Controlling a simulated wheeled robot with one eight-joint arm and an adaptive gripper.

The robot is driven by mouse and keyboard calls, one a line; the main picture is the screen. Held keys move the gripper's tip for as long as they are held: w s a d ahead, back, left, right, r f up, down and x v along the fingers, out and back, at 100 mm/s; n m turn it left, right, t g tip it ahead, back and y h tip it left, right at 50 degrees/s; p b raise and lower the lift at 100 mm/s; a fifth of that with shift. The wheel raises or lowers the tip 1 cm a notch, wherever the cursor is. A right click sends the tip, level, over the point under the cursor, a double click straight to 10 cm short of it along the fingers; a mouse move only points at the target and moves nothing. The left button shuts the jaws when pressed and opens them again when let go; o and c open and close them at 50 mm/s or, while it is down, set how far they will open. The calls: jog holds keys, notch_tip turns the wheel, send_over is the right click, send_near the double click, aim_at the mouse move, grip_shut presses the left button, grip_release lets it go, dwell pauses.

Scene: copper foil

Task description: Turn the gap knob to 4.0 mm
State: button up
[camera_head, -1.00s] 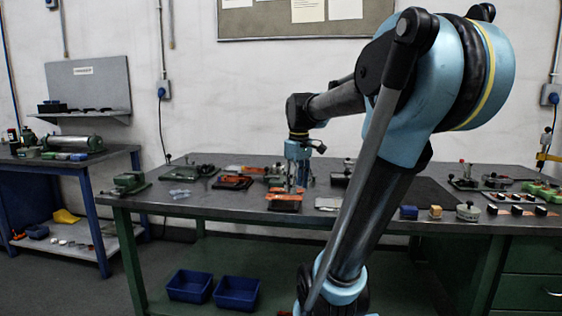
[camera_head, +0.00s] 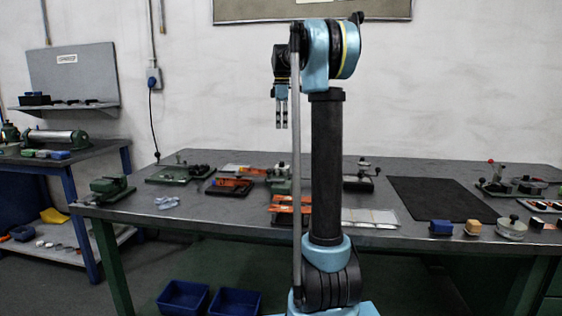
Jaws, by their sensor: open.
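My gripper (camera_head: 281,125) hangs pointing down in the head view, high above the table and apart from everything, with nothing between its fingers. The gap knob cannot be made out for certain at this size. A small green device with a pale top (camera_head: 280,176) stands mid-table, roughly below my gripper in the picture. A black device with an upright post (camera_head: 362,175) stands right of my arm. A green vise-like device (camera_head: 110,187) sits at the table's left end. No scale or setting is readable.
The grey workbench (camera_head: 215,218) holds orange pieces (camera_head: 290,203) and an orange-and-black tray (camera_head: 229,186), partly near my arm. A black mat (camera_head: 440,199) lies bare at right. A blue block (camera_head: 441,228) and a yellow block (camera_head: 473,229) sit by the front edge. Blue bins (camera_head: 182,297) stand below.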

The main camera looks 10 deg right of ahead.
send_near(282, 164)
jog(key=f, duration=0.2)
jog(key=w+f, duration=0.1)
jog(key=f, duration=0.5)
jog(key=shift+w+d+f, duration=0.1)
jog(key=shift+w+f, duration=0.05)
jog(key=shift+f, duration=0.1)
jog(key=shift+c, duration=0.4)
jog(key=shift+d, duration=0.1)
grip_shut()
